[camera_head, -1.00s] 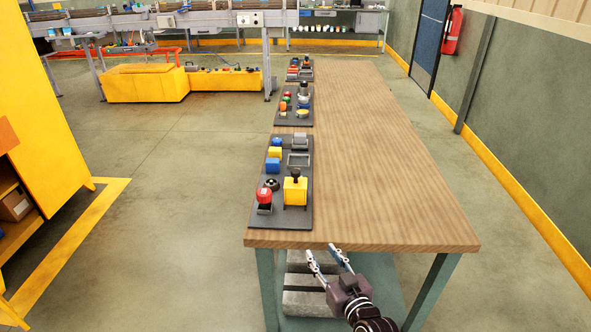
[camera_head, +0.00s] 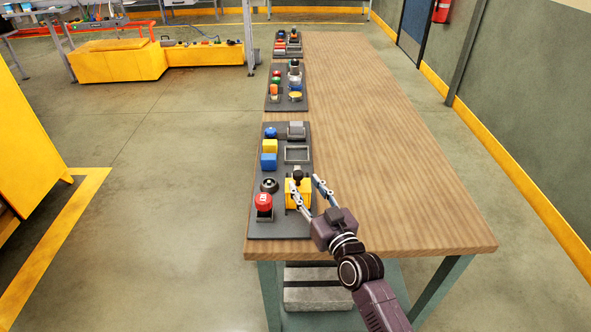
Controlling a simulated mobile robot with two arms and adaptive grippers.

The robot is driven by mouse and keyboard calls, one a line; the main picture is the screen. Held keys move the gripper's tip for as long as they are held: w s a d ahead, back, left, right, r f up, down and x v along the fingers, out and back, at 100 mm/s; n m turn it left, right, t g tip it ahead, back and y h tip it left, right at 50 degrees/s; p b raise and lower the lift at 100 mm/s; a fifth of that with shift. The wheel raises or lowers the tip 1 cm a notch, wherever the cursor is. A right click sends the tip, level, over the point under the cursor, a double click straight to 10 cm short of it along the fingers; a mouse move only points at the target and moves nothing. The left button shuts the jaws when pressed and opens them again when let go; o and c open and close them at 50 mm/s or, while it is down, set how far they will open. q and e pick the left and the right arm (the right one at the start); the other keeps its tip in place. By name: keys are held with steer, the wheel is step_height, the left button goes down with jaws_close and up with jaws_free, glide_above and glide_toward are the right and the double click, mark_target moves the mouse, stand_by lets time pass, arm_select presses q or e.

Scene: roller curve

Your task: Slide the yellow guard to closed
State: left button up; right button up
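The yellow guard (camera_head: 298,194) is a box-like block with a dark knob (camera_head: 297,175) on top, at the near right of the closest dark panel (camera_head: 280,228). My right gripper (camera_head: 305,181) reaches in from the lower right, above the near end of the table. Its two fingers are spread, one in front of the guard and knob, the other to the right of them. I cannot tell whether either finger touches the guard, and part of the guard is hidden behind the fingers. My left gripper is not in view.
A red button (camera_head: 263,203) and a black round dial (camera_head: 269,185) sit left of the guard. Blue and yellow blocks (camera_head: 269,161) and a grey square frame (camera_head: 297,154) lie beyond. More panels stand farther along the wooden table (camera_head: 385,160), whose right side is clear.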

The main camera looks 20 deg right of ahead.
mark_target(300, 178)
steer(key=shift+w+a+r, duration=0.1)
steer(key=shift+w+r, duration=0.05)
steer(key=shift+w, duration=0.4)
steer(key=shift+w+a+r, duration=0.1)
steer(key=shift+w, duration=0.45)
steer(key=shift+w+a+f+p, duration=0.1)
steer(key=shift+w+f+p, duration=0.05)
steer(key=shift+w, duration=0.45)
steer(key=shift+w+f+p, duration=0.1)
steer(key=shift+w+p, duration=0.05)
steer(key=shift+w, duration=0.9)
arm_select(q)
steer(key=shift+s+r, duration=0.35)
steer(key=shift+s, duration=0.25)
arm_select(e)
jaws_close()
